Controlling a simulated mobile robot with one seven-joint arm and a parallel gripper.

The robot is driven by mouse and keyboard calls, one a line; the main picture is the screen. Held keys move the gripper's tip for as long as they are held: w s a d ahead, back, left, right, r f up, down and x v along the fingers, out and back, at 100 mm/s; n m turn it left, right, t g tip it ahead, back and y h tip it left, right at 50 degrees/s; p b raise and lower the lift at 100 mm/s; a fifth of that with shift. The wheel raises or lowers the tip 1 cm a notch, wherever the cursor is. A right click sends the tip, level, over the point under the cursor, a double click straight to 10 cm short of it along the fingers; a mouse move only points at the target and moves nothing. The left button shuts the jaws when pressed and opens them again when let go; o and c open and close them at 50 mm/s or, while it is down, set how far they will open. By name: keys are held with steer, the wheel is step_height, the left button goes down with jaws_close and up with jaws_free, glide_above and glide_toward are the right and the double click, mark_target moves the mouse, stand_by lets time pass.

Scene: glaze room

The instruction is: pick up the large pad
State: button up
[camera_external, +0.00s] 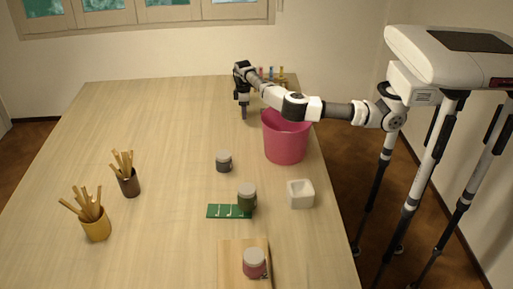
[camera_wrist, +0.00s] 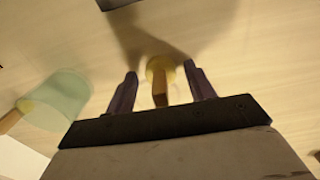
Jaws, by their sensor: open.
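My gripper (camera_external: 244,112) points down over the far part of the table, left of the pink bucket. In the wrist view its two fingers (camera_wrist: 160,72) are apart with nothing held between them. A small round yellow piece with a wooden handle (camera_wrist: 160,88) shows between the fingers; contact cannot be told. A wider pale green round piece (camera_wrist: 58,98), also with a wooden handle, lies to the left, outside the fingers. It looks the larger of the two, but I cannot tell for sure which is the large pad. Neither shows clearly in the external view.
The pink bucket (camera_external: 286,142) stands under my forearm. Small coloured items (camera_external: 271,73) stand behind it. Nearer are lidded jars (camera_external: 223,162), a white block-like container (camera_external: 300,194), a green card (camera_external: 222,211), a wooden board (camera_external: 233,262) and tool cups (camera_external: 96,226). The table's left-back area is clear.

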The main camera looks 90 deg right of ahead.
steer(key=c, duration=1)
steer(key=shift+r, duration=0.15)
steer(key=shift+c, duration=0.2)
